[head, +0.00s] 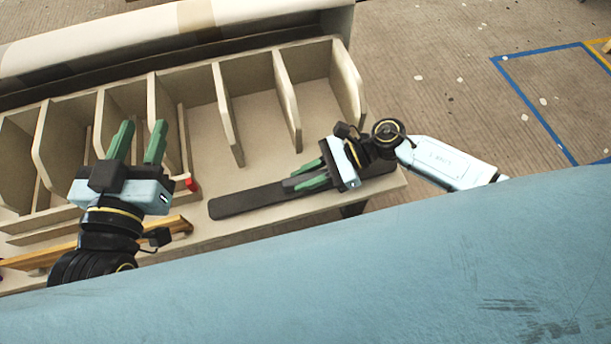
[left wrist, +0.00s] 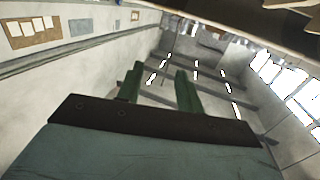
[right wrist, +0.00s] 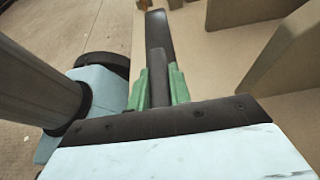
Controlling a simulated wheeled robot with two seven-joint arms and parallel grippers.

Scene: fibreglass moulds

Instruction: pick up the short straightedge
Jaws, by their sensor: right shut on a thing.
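The short straightedge (head: 245,199), which I take to be the long dark grey flat bar with a narrower raised grip, lies along the front of the beige rack's shelf. My right gripper (head: 296,177) is shut on its right end. In the right wrist view the fingers (right wrist: 159,78) sit on both sides of the dark grip, and the bar (right wrist: 159,32) runs away beyond them. I cannot tell whether it is clear of the shelf. My left gripper (head: 138,140) is open and empty above the rack's left part. Its parted fingers also show in the left wrist view (left wrist: 158,88).
The rack has several upright dividers (head: 228,115) behind the straightedge. A brown wooden strip (head: 40,259) lies at the front left, and a small red-ended thing (head: 192,184) is near my left gripper. A large pale blue surface (head: 380,270) fills the foreground.

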